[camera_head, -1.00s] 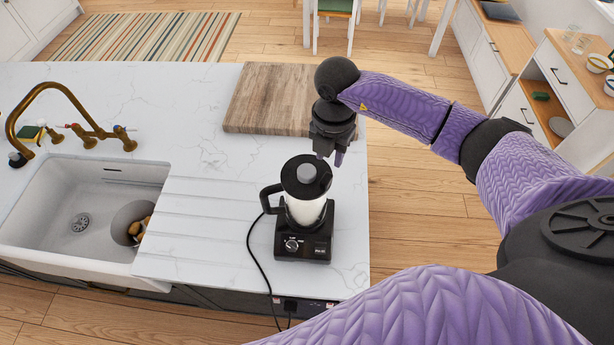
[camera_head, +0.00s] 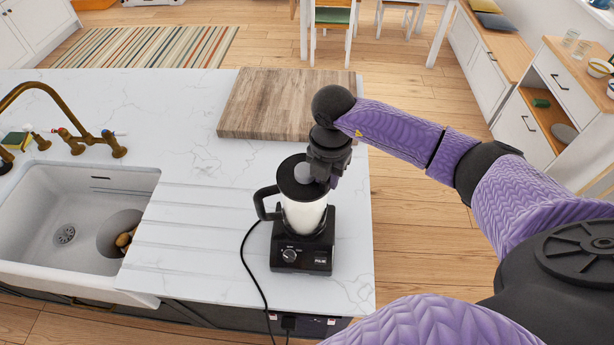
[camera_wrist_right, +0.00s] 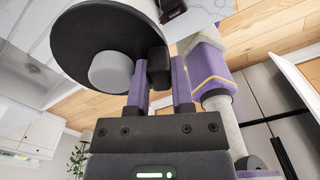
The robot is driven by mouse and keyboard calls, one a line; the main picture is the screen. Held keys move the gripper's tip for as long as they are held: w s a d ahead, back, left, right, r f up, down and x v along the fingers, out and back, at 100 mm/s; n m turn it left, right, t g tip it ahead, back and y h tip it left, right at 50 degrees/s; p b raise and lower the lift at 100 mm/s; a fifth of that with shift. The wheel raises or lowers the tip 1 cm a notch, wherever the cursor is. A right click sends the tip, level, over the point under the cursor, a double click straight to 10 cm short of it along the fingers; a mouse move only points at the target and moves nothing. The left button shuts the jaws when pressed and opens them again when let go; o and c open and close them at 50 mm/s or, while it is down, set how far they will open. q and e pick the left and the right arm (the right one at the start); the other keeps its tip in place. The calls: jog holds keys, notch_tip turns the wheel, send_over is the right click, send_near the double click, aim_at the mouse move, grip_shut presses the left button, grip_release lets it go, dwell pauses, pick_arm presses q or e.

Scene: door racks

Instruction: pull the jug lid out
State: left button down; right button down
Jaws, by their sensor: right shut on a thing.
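The blender jug (camera_head: 303,215) stands upright on its black base (camera_head: 312,258) on the counter, with its handle to the left. The jug lid (camera_head: 288,181) is a black disc with a grey knob, sitting on top of the jug. My right gripper (camera_head: 325,180) is at the lid's right side, coming from above. In the right wrist view the purple fingers (camera_wrist_right: 159,80) are shut on a black tab at the rim of the lid (camera_wrist_right: 75,42). The fingertips are partly hidden in the head view. My left gripper is not in view.
A wooden board (camera_head: 265,108) lies on the counter behind the jug. A sink (camera_head: 60,195) with a brass tap (camera_head: 85,140) is at the left. A black cord (camera_head: 246,270) runs from the base over the front edge. The counter's right edge is close by.

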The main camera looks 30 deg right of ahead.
jog(key=shift+r, duration=0.1)
notch_tip(320, 180, up, 4)
jog(key=p, duration=0.4)
jog(key=shift+s+r, duration=0.1)
jog(key=shift+r, duration=0.1)
